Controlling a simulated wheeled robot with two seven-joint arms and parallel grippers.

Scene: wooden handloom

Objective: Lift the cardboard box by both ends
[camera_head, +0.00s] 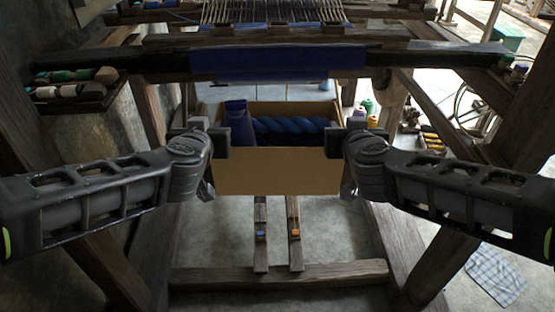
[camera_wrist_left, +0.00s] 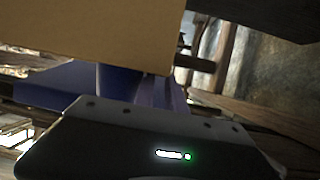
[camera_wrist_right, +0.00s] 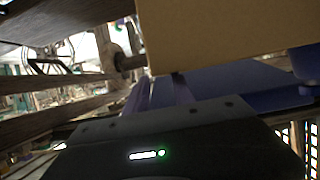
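The open cardboard box (camera_head: 278,172) is in the middle of the head view, above the loom's treadles. A blue cloth roll (camera_head: 239,124) and a twisted blue yarn hank (camera_head: 288,127) lie in it. My left gripper (camera_head: 213,138) is at the box's left end and my right gripper (camera_head: 340,138) at its right end. Each has a dark finger inside the end wall and seems shut on it. The box wall fills the top of the left wrist view (camera_wrist_left: 90,35) and the right wrist view (camera_wrist_right: 230,35). The fingertips are hidden there. The box looks level.
The loom's dark beam with blue cloth (camera_head: 277,62) crosses behind the box. Two treadles (camera_head: 261,235) and a low wooden crossbar (camera_head: 280,276) lie below. Loom posts stand on both sides. A spool tray (camera_head: 75,100) is at left. A checked cloth (camera_head: 497,275) lies at lower right.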

